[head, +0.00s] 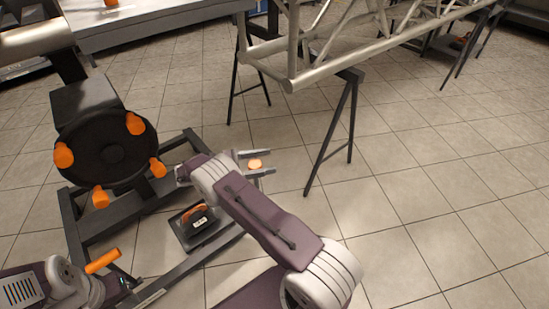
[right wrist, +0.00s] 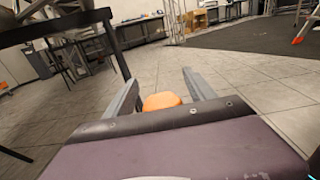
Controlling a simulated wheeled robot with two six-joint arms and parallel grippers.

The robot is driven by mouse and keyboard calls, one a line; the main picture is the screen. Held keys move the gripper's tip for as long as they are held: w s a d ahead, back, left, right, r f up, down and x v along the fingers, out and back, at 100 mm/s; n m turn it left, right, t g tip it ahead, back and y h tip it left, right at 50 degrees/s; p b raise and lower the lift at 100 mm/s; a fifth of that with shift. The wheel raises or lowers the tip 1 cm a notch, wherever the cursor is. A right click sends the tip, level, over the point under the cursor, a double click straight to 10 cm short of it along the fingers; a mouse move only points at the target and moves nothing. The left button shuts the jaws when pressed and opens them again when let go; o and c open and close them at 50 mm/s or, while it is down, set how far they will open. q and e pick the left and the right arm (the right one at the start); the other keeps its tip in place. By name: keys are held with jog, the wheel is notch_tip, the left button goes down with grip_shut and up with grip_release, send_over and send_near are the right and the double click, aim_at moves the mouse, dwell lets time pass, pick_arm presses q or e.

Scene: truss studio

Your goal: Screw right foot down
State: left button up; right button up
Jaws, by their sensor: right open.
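An orange knob (head: 255,163), which looks like the right foot's, shows at the right end of the dark base frame (head: 178,272). My right gripper (head: 264,162) is open, with one finger on each side of the knob. In the right wrist view the orange knob (right wrist: 161,101) sits between the two spread fingers (right wrist: 163,88), with a gap to each. The knob's lower part is hidden there behind my gripper's body. My left arm is at the lower left, near an orange handle (head: 103,261); its fingers cannot be made out.
A black round head (head: 105,148) with several orange knobs stands over the frame. A black box with an orange handle (head: 194,214) lies inside the frame. A metal truss (head: 330,62) rests on dark trestles (head: 336,130) behind.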

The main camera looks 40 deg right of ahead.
pick_arm(q)
notch_tip(320, 180, up, 12)
jog(key=p, duration=1.1)
jog(key=shift+r, duration=0.2)
pick_arm(e)
jog(key=s+d+r, duration=0.4)
jog(key=s+r, duration=0.6)
jog(key=shift+s+d+r, duration=0.2)
jog(key=shift+s+d, duration=0.15)
jog(key=shift+s, duration=0.05)
jog(key=shift+o, duration=0.2)
jog(key=shift+w, duration=0.1)
